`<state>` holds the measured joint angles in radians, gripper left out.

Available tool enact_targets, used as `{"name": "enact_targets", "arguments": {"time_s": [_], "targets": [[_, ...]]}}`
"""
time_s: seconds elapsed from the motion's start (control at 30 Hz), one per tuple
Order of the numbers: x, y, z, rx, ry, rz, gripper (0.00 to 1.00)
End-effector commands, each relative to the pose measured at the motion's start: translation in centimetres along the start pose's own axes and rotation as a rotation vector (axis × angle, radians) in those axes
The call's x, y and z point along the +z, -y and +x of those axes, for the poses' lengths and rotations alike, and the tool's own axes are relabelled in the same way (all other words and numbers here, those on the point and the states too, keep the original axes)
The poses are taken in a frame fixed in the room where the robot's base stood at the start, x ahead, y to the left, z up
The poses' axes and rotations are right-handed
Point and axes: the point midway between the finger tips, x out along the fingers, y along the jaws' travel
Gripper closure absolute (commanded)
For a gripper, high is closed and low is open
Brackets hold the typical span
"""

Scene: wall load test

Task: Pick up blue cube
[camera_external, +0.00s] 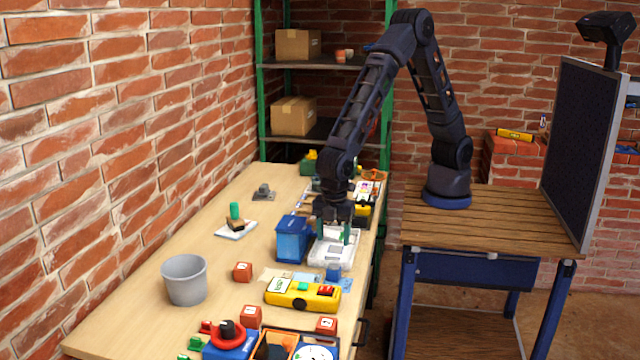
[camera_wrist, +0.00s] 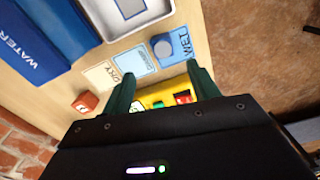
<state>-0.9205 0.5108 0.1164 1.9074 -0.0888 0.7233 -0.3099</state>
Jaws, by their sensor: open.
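A small blue cube (camera_external: 333,272) sits on the table, just in front of a white tray (camera_external: 326,262) in the external view. In the wrist view a blue-grey block (camera_wrist: 162,47), apparently the same cube, rests on a blue card marked "WET" (camera_wrist: 178,40); its shape looks rounded there. My gripper (camera_external: 334,238) points down over the white tray, behind the cube in the external view. In the wrist view its green fingers (camera_wrist: 160,76) are spread apart with nothing held between them, and the cube lies beyond their tips.
A blue container (camera_external: 292,240) labelled "WATER" stands left of the tray. A yellow device (camera_external: 303,296) lies in front of the cube. Red cubes (camera_external: 242,271), a grey bucket (camera_external: 185,280) and several tools are nearer the front. The table's right edge is close to the cube.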

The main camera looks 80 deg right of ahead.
Motion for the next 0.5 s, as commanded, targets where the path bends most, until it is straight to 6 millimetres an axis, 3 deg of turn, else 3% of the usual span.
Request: {"name": "enact_targets", "arguments": {"time_s": [0.27, 0.5], "targets": [[-0.7, 0.7, 2.1, -0.005, 0.006, -0.020, 0.40], [-0.7, 0.8, 5.4, -0.005, 0.006, -0.020, 0.40]]}}
